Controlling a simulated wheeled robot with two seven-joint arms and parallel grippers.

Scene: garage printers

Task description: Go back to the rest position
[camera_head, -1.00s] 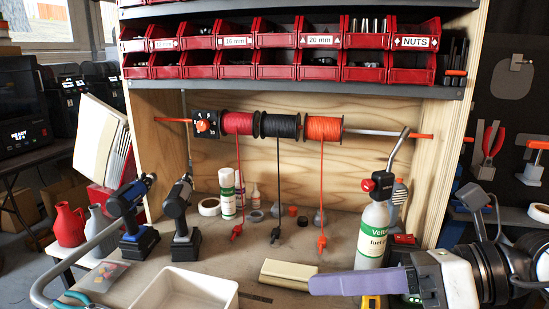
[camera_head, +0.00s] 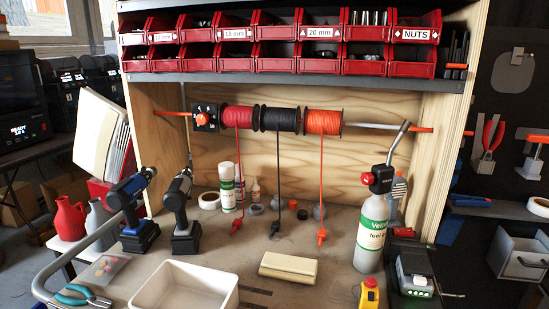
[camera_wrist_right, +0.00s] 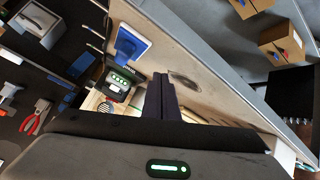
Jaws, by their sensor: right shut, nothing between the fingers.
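My right gripper (camera_wrist_right: 163,95) shows in the right wrist view. Its dark fingers are together with nothing between them. It hangs clear of the things around it, as far as this view shows. No gripper or arm shows in the head view now. My left gripper is in neither view.
The workbench (camera_head: 225,250) holds a white tray (camera_head: 145,297), a cream block (camera_head: 288,267), two drills (camera_head: 180,215), a fuel bottle (camera_head: 371,235) and a yellow box with a red button (camera_head: 369,295). Red bins (camera_head: 275,62) fill the shelf above. Cardboard boxes (camera_wrist_right: 285,42) show in the wrist view.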

